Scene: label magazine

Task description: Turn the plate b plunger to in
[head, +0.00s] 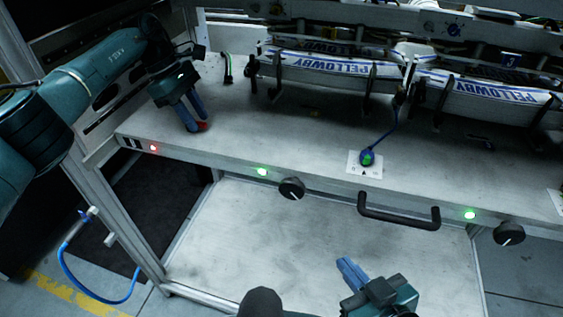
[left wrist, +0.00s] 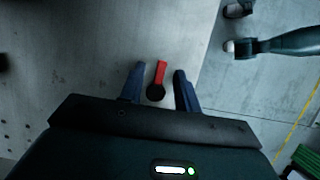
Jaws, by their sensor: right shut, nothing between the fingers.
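A red lever (left wrist: 160,72) on a round black pivot (left wrist: 155,92) sits on the grey bench top, between the fingers of my left gripper (left wrist: 157,75) in the left wrist view. In the head view the red lever (head: 203,126) shows at the tips of my left gripper (head: 196,122), near the bench's left end. That gripper is open around the lever; I cannot tell whether either finger touches it. I cannot read a plate letter beside it. My right gripper (head: 346,266) is shut and empty, low in front of the bench.
A blue cable ends in a green-tipped knob (head: 367,157) on a white label. The bench front carries a red light (head: 154,148), green lights (head: 262,171), black knobs (head: 291,188) and a black handle (head: 398,212). PELLOWBY label stacks (head: 335,66) line the back.

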